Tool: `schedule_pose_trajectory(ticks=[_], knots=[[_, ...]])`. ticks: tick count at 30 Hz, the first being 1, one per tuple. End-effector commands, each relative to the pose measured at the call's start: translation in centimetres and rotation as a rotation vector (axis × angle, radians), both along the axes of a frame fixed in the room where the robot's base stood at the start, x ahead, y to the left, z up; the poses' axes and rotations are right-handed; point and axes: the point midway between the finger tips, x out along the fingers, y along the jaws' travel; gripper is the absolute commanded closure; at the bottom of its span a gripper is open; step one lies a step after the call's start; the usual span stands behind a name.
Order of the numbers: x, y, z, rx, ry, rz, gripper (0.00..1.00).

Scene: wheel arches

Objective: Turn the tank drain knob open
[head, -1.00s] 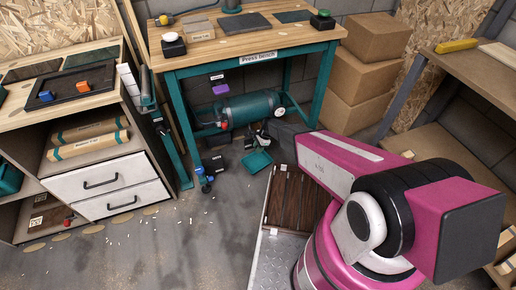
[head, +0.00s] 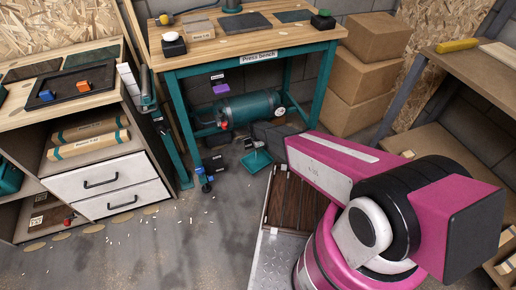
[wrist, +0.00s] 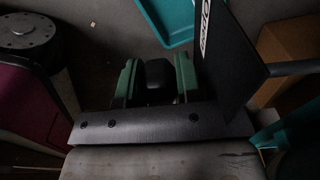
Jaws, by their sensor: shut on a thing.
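The teal tank (head: 252,109) lies on its side under the press bench, with a small red part (head: 224,126) at its left end. A dark part of my arm's end (head: 272,133) is low beside the tank; the fingertips are hidden in the head view. In the wrist view my gripper (wrist: 156,82) has two green fingers, closed around a black rounded knob (wrist: 157,77). I take it to be the drain knob; its turn angle cannot be told. A dark plate with a white label (wrist: 229,60) stands right of the fingers.
The press bench (head: 245,59) stands over the tank, its teal legs on both sides. A teal tray (head: 257,161) is on the floor below the tank. Cardboard boxes (head: 365,75) are stacked at the right. The floor at front left is mostly clear.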

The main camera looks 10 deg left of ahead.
Motion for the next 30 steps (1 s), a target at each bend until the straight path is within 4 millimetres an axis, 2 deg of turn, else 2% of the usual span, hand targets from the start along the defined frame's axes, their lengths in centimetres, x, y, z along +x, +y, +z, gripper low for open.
schedule_pose_trajectory(ticks=[18, 30], knots=[[0.18, 0.43, -0.63, -0.494, -0.31, 0.003, 0.92], [0.25, 0.36, -0.84, -0.732, -0.457, 0.004, 0.92]])
